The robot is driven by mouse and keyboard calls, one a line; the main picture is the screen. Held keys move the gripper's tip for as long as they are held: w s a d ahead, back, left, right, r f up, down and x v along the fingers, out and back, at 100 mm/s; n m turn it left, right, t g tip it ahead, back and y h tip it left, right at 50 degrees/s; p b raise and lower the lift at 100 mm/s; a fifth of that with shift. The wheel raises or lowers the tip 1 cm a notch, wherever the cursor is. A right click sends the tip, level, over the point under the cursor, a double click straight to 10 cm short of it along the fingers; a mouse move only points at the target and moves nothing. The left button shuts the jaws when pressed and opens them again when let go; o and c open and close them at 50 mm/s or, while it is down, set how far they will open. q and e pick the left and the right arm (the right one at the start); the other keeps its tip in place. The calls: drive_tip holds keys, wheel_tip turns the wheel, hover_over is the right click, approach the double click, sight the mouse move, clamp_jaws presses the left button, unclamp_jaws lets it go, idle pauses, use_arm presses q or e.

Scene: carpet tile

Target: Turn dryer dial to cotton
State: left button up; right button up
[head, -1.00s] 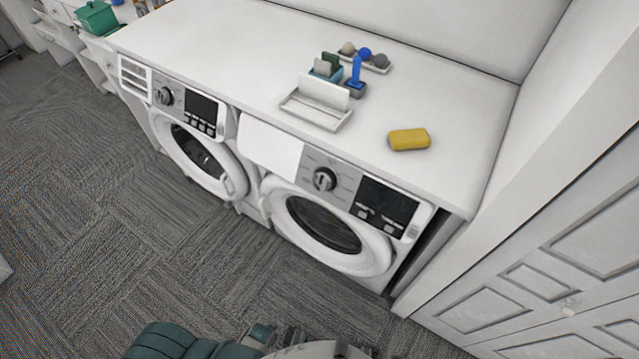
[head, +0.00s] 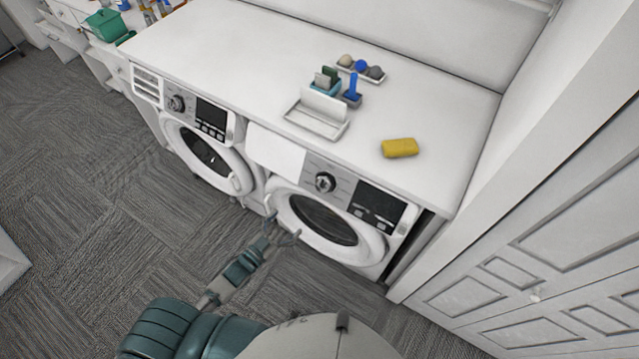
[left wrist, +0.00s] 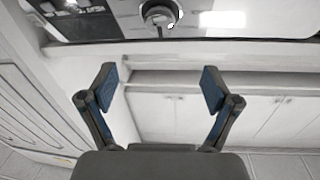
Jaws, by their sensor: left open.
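Two white front-loading machines stand side by side under a white counter. The right machine (head: 313,222) has a round silver dial (head: 325,182) beside a dark display. The left machine (head: 205,155) has a similar dial (head: 176,103). I cannot tell from labels which is the dryer, and the dial markings are too small to read. My left gripper (head: 284,227) is open and empty, in front of the right machine's door, below and left of its dial. In the left wrist view, its blue-padded fingers (left wrist: 160,88) are spread, and a round knob (left wrist: 160,12) shows at the top edge. My right gripper is not in view.
The white counter (head: 240,60) holds a yellow sponge (head: 399,148), a white tray (head: 316,118), a blue-handled brush (head: 352,88) and a tray of balls (head: 361,69). A white panelled cabinet (head: 530,270) stands close on the right. Grey carpet (head: 90,200) lies open at left.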

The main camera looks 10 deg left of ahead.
sight(320, 188)
use_arm(q)
drive_tip(key=x, duration=1.7)
drive_tip(key=shift+d+f+p, duration=0.1)
drive_tip(key=shift+f+p, duration=0.1)
drive_tip(key=shift+p, duration=0.2)
drive_tip(key=c, duration=1.1)
drive_tip(key=shift+c, duration=0.2)
